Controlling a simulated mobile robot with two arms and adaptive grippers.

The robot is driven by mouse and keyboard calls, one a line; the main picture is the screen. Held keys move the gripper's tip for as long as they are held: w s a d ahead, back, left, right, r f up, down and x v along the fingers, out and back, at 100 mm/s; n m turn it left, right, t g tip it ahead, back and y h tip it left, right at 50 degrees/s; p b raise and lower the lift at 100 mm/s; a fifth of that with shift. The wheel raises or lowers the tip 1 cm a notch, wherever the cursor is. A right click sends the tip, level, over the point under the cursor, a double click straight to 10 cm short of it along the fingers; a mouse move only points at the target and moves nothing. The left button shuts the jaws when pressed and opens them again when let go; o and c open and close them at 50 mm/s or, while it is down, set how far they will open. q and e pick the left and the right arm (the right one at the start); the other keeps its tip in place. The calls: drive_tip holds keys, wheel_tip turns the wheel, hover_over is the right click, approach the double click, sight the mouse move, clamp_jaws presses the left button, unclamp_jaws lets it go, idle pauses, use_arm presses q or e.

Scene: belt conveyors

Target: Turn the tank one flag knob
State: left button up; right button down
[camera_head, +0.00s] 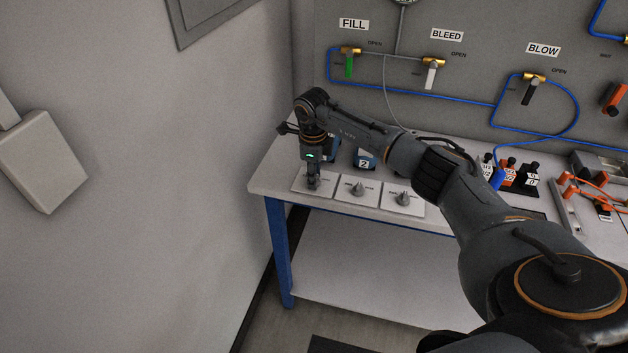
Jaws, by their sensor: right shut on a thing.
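Three flag knobs on pale square plates stand in a row along the front left of the workbench. My right gripper (313,183) points straight down over the leftmost plate (328,187) and is shut on the leftmost flag knob, which its fingers mostly hide. The middle flag knob (358,188) and the right flag knob (404,197) stand free. A blue block marked 2 (364,160) stands behind the middle plate. Another blue block behind the left plate is partly hidden by my gripper, and its number cannot be read. My left gripper is not in view.
The grey back panel carries valves with a green FILL handle (349,66), a white BLEED handle (430,75) and a black BLOW handle (528,92), with blue tubing. Several small connectors and orange leads crowd the bench's right side. A wall stands close on the left.

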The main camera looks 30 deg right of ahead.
drive_tip(key=n+b, duration=0.1)
drive_tip(key=n, duration=0.1)
drive_tip(key=shift+f+n+b, duration=0.15)
drive_tip(key=shift+n+b, duration=1.05)
drive_tip(key=shift+n, duration=0.7)
drive_tip(key=c, duration=1)
unclamp_jaws()
drive_tip(key=shift+r, duration=0.2)
drive_tip(key=r, duration=0.8)
drive_tip(key=s+r, duration=0.1)
drive_tip(key=r, duration=0.3)
drive_tip(key=shift+a, duration=0.1)
